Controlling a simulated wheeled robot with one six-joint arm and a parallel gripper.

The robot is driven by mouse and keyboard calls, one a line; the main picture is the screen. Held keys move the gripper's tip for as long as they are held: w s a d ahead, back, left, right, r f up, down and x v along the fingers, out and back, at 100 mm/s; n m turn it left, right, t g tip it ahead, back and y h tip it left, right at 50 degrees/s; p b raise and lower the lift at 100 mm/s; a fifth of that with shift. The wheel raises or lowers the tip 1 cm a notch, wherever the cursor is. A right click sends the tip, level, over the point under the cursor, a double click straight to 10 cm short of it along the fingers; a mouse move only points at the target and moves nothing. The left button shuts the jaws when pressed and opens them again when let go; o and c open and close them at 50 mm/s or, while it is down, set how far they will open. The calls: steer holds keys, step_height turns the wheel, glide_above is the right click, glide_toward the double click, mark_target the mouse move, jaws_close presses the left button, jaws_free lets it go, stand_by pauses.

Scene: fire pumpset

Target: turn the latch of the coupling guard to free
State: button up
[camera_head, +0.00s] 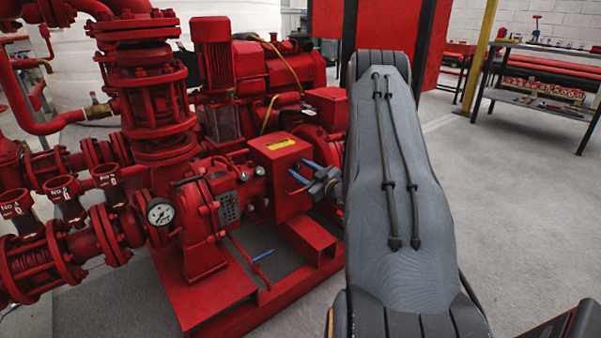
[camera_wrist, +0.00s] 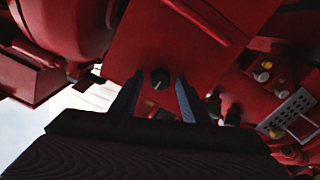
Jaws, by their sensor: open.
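The coupling guard (camera_head: 278,160) is a red box with a yellow label, in the middle of the head view, on the red pump base. In the wrist view its red face (camera_wrist: 165,35) fills the upper middle. A small dark round knob (camera_wrist: 160,78), which looks like the latch, stands on that face. My gripper (camera_head: 300,169) is at the right side of the guard, its two blue fingers apart and pointing at it. In the wrist view the fingers stand left and right of the knob, with gaps visible. The latch is not visible in the head view.
Red pipes and valves (camera_head: 145,100) crowd the left, with a pressure gauge (camera_head: 160,212) low in front. A red motor (camera_head: 265,65) stands behind the guard. A workbench (camera_head: 540,85) is at the back right. The grey floor on the right is clear.

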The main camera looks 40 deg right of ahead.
steer(key=c, duration=1.1)
steer(key=shift+o, duration=0.2)
steer(key=shift+n+p, duration=0.3)
steer(key=shift+n, duration=0.1)
steer(key=n+p, duration=0.2)
steer(key=n, duration=0.1)
steer(key=shift+n, duration=0.4)
steer(key=n+p, duration=0.2)
steer(key=n, duration=0.2)
steer(key=n+p, duration=0.2)
steer(key=n, duration=0.3)
steer(key=n+p, duration=0.2)
steer(key=n, duration=0.2)
steer(key=shift+f, duration=0.1)
steer(key=shift+n, duration=0.3)
